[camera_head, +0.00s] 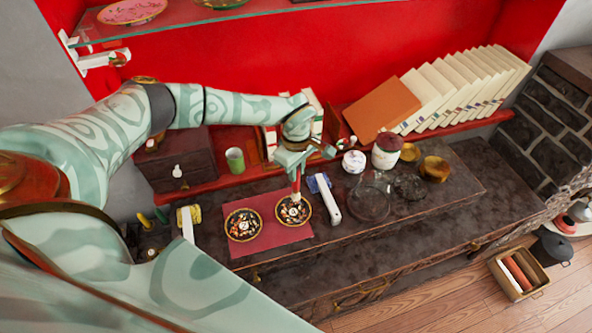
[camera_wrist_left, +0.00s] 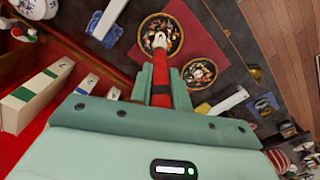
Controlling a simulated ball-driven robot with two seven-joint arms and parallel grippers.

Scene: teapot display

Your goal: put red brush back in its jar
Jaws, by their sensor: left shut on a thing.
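My left gripper (camera_head: 297,172) is shut on the red brush (camera_head: 296,188). It hangs over the right one of two dark, gold-rimmed patterned plates (camera_head: 293,211). In the left wrist view the red brush (camera_wrist_left: 161,75) stands between the fingers (camera_wrist_left: 161,88), its pale tip pointing away over that plate (camera_wrist_left: 160,25). I cannot tell whether the tip touches the plate. A dark holder (camera_head: 152,240) with green and yellow upright handles stands at the left, partly hidden by my arm. I cannot tell for sure that it is the brush's jar. My right gripper is out of view.
The plates lie on a red mat (camera_head: 270,250). A white bar (camera_head: 330,200) lies right of it, with glass dishes (camera_head: 369,203) and lidded pots (camera_head: 386,150) beyond. A green cup (camera_head: 235,160) stands behind. A glass shelf (camera_head: 230,22) is above, leaning books (camera_head: 455,82) behind.

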